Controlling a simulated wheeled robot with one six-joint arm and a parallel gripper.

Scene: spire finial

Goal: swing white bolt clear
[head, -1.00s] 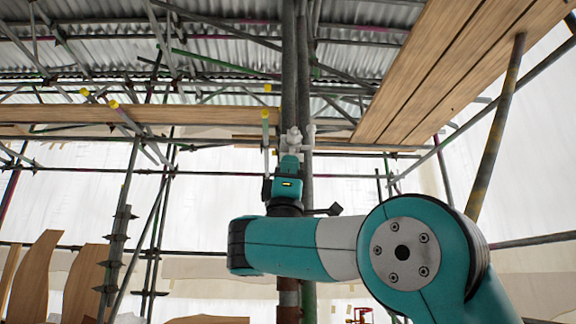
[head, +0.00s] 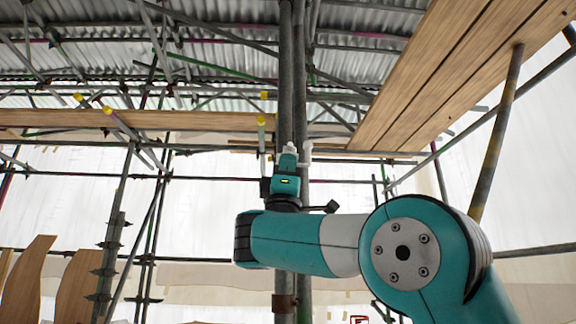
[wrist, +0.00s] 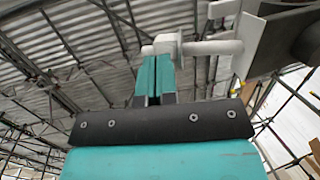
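In the wrist view, the white bolt (wrist: 212,47) lies roughly level across the top of my gripper (wrist: 156,60), with a blocky white nut (wrist: 168,44) near its left end. The teal fingers are close together with only a thin dark line between them. Their tips meet the underside of the nut in the picture; whether they touch it I cannot tell. In the head view, my gripper (head: 287,158) points up in front of the upright tubes and hides most of the white fitting. Small white parts (head: 306,152) show above and right of it.
Two upright scaffold tubes (head: 286,80) stand directly behind my gripper. A yellow-capped tube (head: 261,132) is close on the left. Wooden boards (head: 430,75) hang at upper right, and a board (head: 130,118) runs along the left. A grey plate (wrist: 262,42) sits at the bolt's right end.

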